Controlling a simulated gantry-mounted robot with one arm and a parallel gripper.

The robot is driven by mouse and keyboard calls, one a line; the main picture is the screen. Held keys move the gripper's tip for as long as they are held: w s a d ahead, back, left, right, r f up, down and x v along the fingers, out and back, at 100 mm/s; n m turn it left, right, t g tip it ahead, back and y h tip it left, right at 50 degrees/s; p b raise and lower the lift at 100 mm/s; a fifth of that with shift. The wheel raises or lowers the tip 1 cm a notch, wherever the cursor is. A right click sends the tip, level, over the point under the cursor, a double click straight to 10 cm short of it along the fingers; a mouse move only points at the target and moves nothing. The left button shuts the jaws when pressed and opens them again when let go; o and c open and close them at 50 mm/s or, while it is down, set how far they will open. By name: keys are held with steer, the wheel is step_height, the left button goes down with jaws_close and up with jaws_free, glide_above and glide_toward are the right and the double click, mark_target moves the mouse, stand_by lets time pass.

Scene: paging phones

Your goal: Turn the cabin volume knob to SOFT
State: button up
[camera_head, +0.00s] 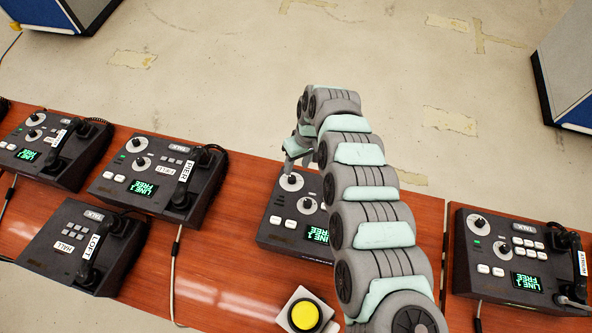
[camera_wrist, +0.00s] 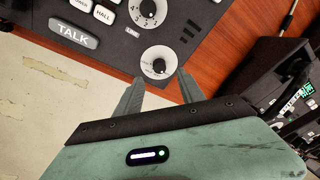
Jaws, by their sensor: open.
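The phone under my arm (camera_head: 275,230) is a dark console on the wooden table, with two white-dial knobs. Its back knob (camera_head: 291,181) is just below my gripper (camera_head: 293,160); its second knob (camera_head: 307,205) is nearer the buttons. In the wrist view, my gripper (camera_wrist: 160,76) is open, its fingertips on either side of the lower edge of the knob (camera_wrist: 158,62); I cannot tell if they touch it.
A yellow button (camera_head: 305,315) sits in front. The wrist view shows a TALK button (camera_wrist: 73,33) and a numbered knob (camera_wrist: 148,12) near the fingers.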

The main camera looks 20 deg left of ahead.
mark_target(293, 178)
steer(key=f, duration=0.4)
steer(key=s+a+f, duration=0.1)
steer(key=f, duration=0.1)
steer(key=shift+d+f, duration=0.1)
steer(key=shift+f, duration=0.4)
steer(key=shift+c, duration=0.5)
jaws_close()
